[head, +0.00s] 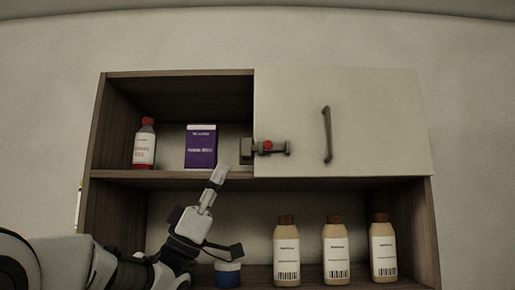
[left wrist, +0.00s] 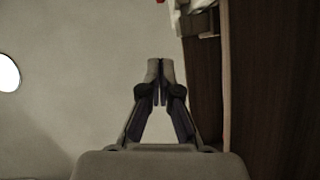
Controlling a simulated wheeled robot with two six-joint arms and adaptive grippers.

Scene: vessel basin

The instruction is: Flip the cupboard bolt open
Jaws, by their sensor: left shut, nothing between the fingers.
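The cupboard bolt (head: 275,147) is a dark metal piece with a red spot, lying horizontally across the left edge of the pale cupboard door (head: 380,115). The door covers the upper right part of the cupboard and has a dark vertical handle (head: 327,134). My left gripper (head: 221,172) is shut and empty, below and left of the bolt and apart from it. Its closed fingers also show in the left wrist view (left wrist: 160,70). My right gripper is in neither view.
A red-capped bottle (head: 145,143) and a purple box (head: 201,147) stand on the open upper left shelf. Several brown-capped bottles (head: 336,250) stand below. The shelf board (head: 340,180) runs just under the door.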

